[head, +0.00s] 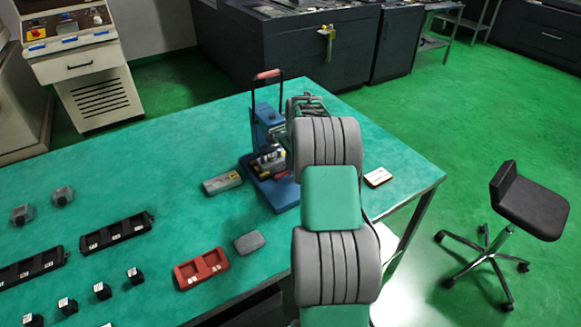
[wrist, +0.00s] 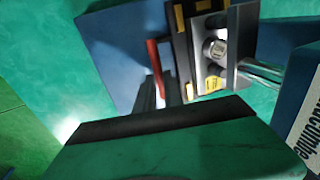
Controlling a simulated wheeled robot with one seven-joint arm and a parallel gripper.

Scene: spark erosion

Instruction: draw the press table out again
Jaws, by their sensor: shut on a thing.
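The blue press (head: 266,128) stands on the green bench, its tall lever with a red grip (head: 268,74) upright. The press table (head: 268,164), with dark, grey and yellow parts, sits low over the blue base; in the wrist view it shows as a dark block with yellow marks (wrist: 181,50). My gripper (wrist: 162,88) is at the table's edge in the wrist view, shut on a thin red piece (wrist: 154,56) that looks like the table's handle. My arm hides the gripper and the press's right side in the head view.
A small white-topped piece (head: 378,177) lies right of my arm. A black stool (head: 530,205) stands right of the bench.

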